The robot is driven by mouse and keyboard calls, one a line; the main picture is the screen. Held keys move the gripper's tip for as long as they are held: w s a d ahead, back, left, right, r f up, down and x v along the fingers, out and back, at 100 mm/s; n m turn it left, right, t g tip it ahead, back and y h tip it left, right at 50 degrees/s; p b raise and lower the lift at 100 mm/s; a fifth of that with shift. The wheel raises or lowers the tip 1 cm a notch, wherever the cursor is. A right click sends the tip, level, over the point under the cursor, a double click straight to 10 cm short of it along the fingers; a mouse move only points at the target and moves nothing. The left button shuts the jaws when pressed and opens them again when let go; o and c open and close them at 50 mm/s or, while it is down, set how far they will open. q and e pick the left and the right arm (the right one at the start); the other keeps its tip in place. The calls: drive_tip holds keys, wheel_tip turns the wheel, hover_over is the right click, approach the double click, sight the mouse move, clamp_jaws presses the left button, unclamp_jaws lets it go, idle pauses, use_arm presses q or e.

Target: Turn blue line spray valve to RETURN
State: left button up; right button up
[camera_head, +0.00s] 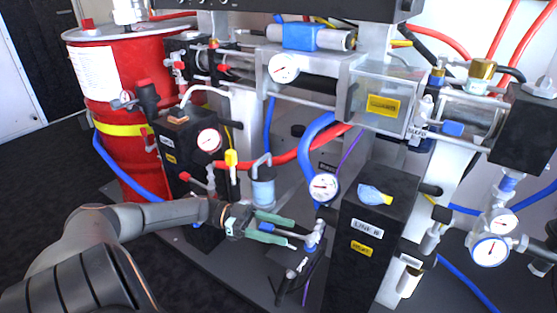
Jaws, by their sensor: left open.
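A small metal valve fitting with blue parts (314,236) sits low in the middle, left of the tall black block; I take it to be the blue line spray valve. A black handle-like part (282,288) hangs below it. Its lettering and its spray or return setting cannot be read. My left gripper (294,235) comes in from the left, with two green fingers spread apart. My right gripper is not in view.
A red drum (112,95) stands at the back left. A pressure gauge (324,187) sits just above the valve. The black block (372,220) with labels is close on the right. Blue and red hoses run behind.

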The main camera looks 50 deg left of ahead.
use_arm(q)
drive_tip(key=b+v, duration=0.1)
drive_tip(key=v, duration=1.1)
drive_tip(key=shift+s+a, duration=0.2)
